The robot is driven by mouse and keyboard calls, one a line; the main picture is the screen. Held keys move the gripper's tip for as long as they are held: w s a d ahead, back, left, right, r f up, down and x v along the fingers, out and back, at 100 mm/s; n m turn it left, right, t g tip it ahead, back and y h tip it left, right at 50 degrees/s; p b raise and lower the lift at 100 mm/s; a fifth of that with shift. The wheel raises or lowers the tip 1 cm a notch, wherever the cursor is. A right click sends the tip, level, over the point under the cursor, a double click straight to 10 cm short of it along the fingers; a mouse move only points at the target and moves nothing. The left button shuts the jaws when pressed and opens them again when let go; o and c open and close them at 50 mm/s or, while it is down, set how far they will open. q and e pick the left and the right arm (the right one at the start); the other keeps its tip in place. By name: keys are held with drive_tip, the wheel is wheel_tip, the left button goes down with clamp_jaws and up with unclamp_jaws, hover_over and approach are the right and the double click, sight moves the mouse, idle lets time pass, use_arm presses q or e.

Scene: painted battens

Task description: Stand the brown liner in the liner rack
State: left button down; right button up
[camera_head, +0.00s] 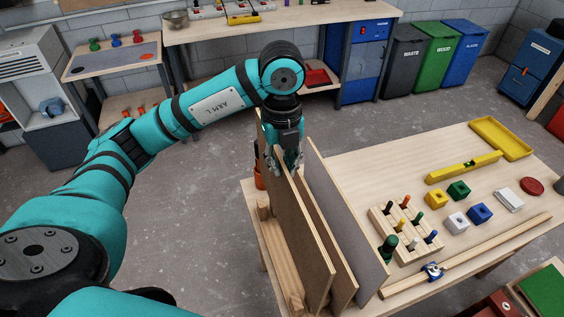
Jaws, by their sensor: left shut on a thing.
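My left gripper (286,160) points down at the left end of the wooden table and is shut on the upper edge of a brown panel, which I take for the brown liner (299,222). The panel stands on edge, close to upright. Its lower edge is hidden, so I cannot tell whether it sits in a slot. The wooden liner rack (283,262) shows as light timber at the table's left end. A second brown panel (334,250) and a grey panel (347,225) stand just to the right. My right gripper is out of view.
Right of the panels, a peg block (405,238), coloured cubes (458,190), a yellow level (463,167), a yellow tray (500,138) and a long batten (470,255) lie on the table (360,152). The table's middle back is clear. A workbench (230,32) stands behind.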

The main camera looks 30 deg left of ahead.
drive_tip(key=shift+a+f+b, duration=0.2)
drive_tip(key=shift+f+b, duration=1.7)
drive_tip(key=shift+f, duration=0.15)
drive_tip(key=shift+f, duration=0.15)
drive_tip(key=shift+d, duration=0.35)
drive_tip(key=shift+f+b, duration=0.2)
drive_tip(key=shift+b, duration=0.15)
